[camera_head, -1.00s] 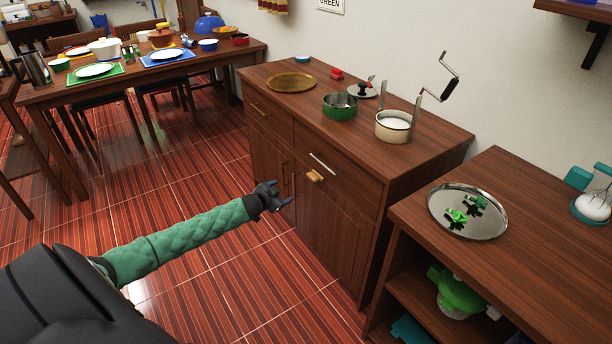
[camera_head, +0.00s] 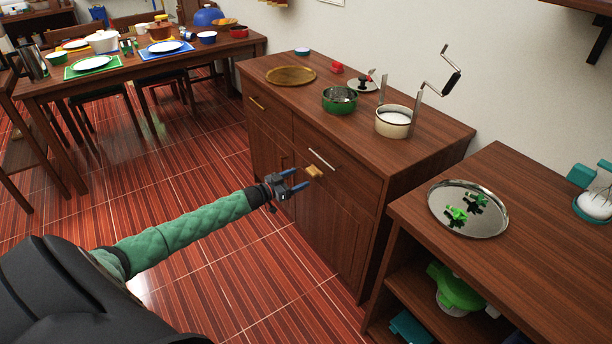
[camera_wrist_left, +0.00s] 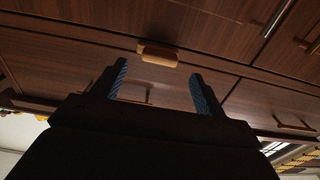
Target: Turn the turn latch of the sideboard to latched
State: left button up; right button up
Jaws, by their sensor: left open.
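The sideboard (camera_head: 338,225) stands against the wall, with drawers above doors. Its turn latch (camera_head: 314,171) is a small tan block on the front, below the drawer bar handle. In the left wrist view the latch (camera_wrist_left: 157,54) lies crosswise, close to level. My left gripper (camera_head: 301,178) is open and empty in front of the sideboard, its fingers pointing at the latch. In the left wrist view the gripper (camera_wrist_left: 158,70) has its blue fingertips either side of the latch's line, and the latch appears just beyond them. I cannot tell whether they touch. My right gripper is not in view.
A green pot (camera_head: 340,100), a cream pot (camera_head: 394,121) and a brass tray (camera_head: 291,75) stand on the sideboard. A lower shelf unit (camera_head: 500,265) with a silver tray (camera_head: 440,208) stands close on the right. The floor in front is clear.

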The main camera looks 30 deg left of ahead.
aim_at(314, 172)
pick_arm(q)
jog(key=shift+x, duration=2.25)
jog(key=shift+c, duration=0.4)
jog(key=c, duration=0.9)
